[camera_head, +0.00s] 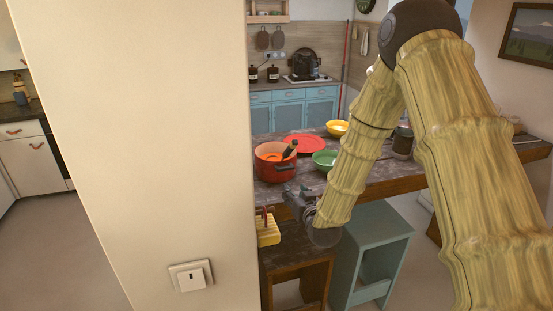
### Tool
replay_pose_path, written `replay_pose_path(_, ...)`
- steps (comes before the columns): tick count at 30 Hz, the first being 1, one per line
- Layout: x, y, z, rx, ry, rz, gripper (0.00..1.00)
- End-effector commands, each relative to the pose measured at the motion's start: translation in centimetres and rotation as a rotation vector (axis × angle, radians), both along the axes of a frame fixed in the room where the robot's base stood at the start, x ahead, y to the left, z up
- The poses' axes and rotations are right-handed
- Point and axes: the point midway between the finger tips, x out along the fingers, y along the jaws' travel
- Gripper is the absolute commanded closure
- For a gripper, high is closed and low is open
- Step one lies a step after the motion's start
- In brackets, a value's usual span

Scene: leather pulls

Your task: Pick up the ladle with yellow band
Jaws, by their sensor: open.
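My gripper (296,204) is open at the near edge of the long table, below the red pot, pointing away from me. It is small and partly hidden by my own arm, and nothing shows between its fingers. A dark-handled utensil (290,149) leans out of the orange-red pot (273,168). Its lower end is hidden in the pot, and I cannot make out a yellow band on it or tell whether it is the ladle. My gripper is apart from this utensil, nearer to me and lower.
A wide pillar (165,120) blocks the left. A red plate (303,145), a green bowl (325,160) and a yellow bowl (337,128) stand on the table (390,184). A yellow object (268,232) sits on a low brown stand (300,255) beside a blue stool (375,235).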

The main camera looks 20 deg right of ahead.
Motion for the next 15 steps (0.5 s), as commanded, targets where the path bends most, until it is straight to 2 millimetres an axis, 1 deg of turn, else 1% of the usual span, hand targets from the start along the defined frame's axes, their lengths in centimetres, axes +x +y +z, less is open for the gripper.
replay_pose_path(1, 1.2, -0.4, 2.9, 0.004, -0.057, -0.006, 0.57)
replay_pose_path(3, 2.2, -0.8, 5.6, 0.006, -0.115, -0.009, 0.57)
replay_pose_path(6, 3.0, -1.1, 8.0, 0.008, -0.165, -0.012, 0.57)
replay_pose_path(9, 3.9, -1.2, 8.9, 0.009, -0.184, -0.013, 0.57)
replay_pose_path(15, 6.6, -1.1, 9.0, 0.008, -0.184, -0.014, 0.57)
